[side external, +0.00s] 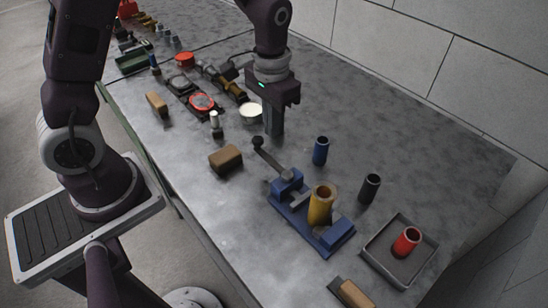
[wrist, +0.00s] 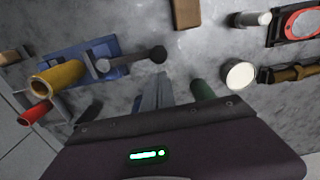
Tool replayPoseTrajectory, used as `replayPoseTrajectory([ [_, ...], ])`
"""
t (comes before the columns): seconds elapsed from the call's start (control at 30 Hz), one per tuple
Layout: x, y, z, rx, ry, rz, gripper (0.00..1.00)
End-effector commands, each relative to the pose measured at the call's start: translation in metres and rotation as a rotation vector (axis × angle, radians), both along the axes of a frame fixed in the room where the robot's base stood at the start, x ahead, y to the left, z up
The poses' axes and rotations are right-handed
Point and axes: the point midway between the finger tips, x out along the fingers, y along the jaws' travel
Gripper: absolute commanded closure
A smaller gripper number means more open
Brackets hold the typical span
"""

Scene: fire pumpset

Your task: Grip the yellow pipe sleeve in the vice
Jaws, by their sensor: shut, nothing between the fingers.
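The blue vice (side external: 284,212) is on the grey bench, and it also shows in the wrist view (wrist: 112,47). The yellow pipe sleeve (side external: 320,206) stands upright between its two jaws; in the wrist view the sleeve (wrist: 62,76) is at the left. I cannot tell whether both jaws touch it. The vice's lever ends in a black knob (side external: 257,142), which also shows in the wrist view (wrist: 158,54). My gripper (side external: 273,132) is shut and empty, pointing down beside the knob and apart from the sleeve. Its fingertips (wrist: 152,90) are near the knob in the wrist view.
A blue sleeve (side external: 320,151) and a black sleeve (side external: 369,189) stand right of the vice. A red sleeve (side external: 406,243) stands in a grey tray (side external: 372,254). A brown block (side external: 226,159) lies left of the lever. A white-topped round tin (side external: 251,112) is behind my gripper.

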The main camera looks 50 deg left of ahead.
Motion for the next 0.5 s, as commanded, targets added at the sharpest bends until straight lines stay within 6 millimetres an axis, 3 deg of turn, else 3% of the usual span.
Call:
replayPoseTrajectory([
  [0.5,0.000,0.000,-0.016,0.000,0.001,0.000,1.00],
])
